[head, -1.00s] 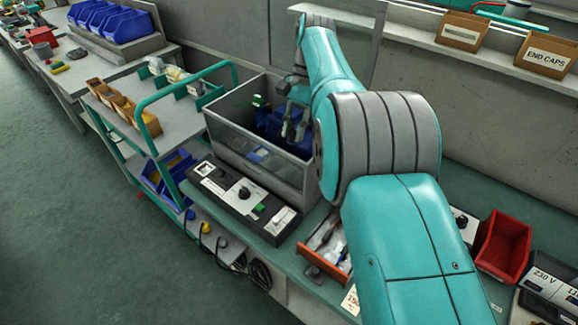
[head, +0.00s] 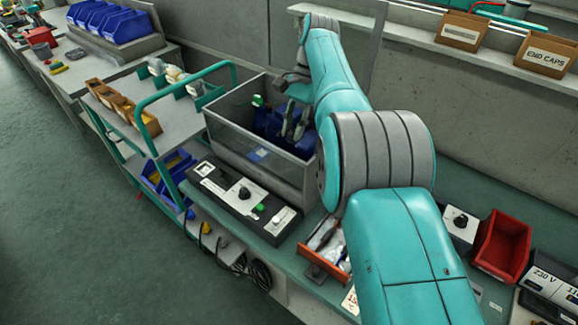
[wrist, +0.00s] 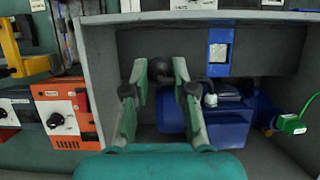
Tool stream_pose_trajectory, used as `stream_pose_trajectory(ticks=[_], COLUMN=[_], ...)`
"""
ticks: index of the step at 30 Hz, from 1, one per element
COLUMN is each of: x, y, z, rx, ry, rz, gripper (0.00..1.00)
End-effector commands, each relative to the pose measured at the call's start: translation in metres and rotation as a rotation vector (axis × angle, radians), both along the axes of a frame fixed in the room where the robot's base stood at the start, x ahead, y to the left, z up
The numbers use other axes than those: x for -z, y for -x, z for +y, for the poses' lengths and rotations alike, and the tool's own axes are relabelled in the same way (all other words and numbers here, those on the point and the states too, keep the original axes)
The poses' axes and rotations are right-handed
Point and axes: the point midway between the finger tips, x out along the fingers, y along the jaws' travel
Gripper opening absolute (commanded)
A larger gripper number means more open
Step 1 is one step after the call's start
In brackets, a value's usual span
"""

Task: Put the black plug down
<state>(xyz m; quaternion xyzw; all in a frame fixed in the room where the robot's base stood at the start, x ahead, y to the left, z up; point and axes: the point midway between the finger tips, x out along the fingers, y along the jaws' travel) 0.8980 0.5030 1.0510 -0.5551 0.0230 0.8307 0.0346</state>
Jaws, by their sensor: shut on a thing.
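The black plug (wrist: 160,70) is a dark round piece between my fingertips in the wrist view. My gripper (wrist: 160,72) is shut on it, with one green-grey finger on each side. In the head view my gripper (head: 293,122) reaches down into the grey box with a clear front (head: 228,150); I cannot make out the plug there. A blue pump (wrist: 222,125) lies in the box, right of and partly behind my right finger in the wrist view. Whether the plug touches anything below is not clear.
A green tag or connector (wrist: 290,124) is at the pump's right end. A blue-framed label (wrist: 219,48) is on the box wall. An orange instrument (wrist: 66,115) stands outside the box at left. A control panel (head: 243,195) lies before the box; a red bin (head: 503,245) is at right.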

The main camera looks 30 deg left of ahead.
Motion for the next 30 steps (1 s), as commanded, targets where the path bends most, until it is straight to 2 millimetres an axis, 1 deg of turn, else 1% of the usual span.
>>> stream_pose_trajectory(ticks=[17,23,30], x=[0.0,0.0,0.002], y=[-0.003,-0.009,-0.017], z=[0.001,0.004,0.006], rx=[0.088,0.287,0.639], ry=[0.001,0.006,-0.006], rz=[0.002,0.009,0.006], gripper=[0.0,0.0,0.0])
